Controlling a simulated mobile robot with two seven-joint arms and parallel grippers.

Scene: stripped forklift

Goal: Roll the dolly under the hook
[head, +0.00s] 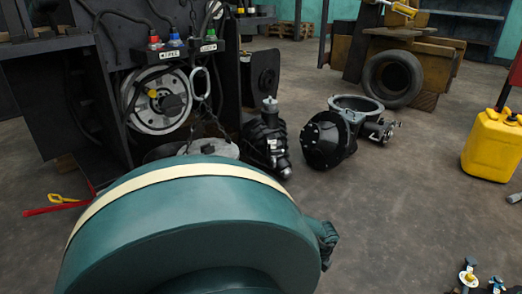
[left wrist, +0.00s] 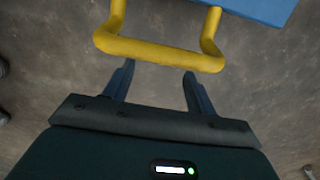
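In the left wrist view, a yellow U-shaped handle (left wrist: 160,49) reaches out from a blue flat body (left wrist: 258,8) at the top right, which looks like the dolly; most of it is out of the picture. My left gripper (left wrist: 159,69) is open and empty, with its fingertips close to the handle's crossbar. I cannot tell whether they touch it. In the head view, a grey metal loop (head: 200,84) with chain below hangs at the stripped forklift (head: 60,95); it may be the hook. I cannot make out the dolly or my right gripper there.
My teal arm covers the head view's lower middle. Dark machine parts (head: 268,140) and a round housing (head: 327,140) stand on the floor. A yellow can (head: 492,145) is at right, a tyre (head: 392,80) behind. Red-handled tools (head: 58,208) lie at left. The floor at centre right is clear.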

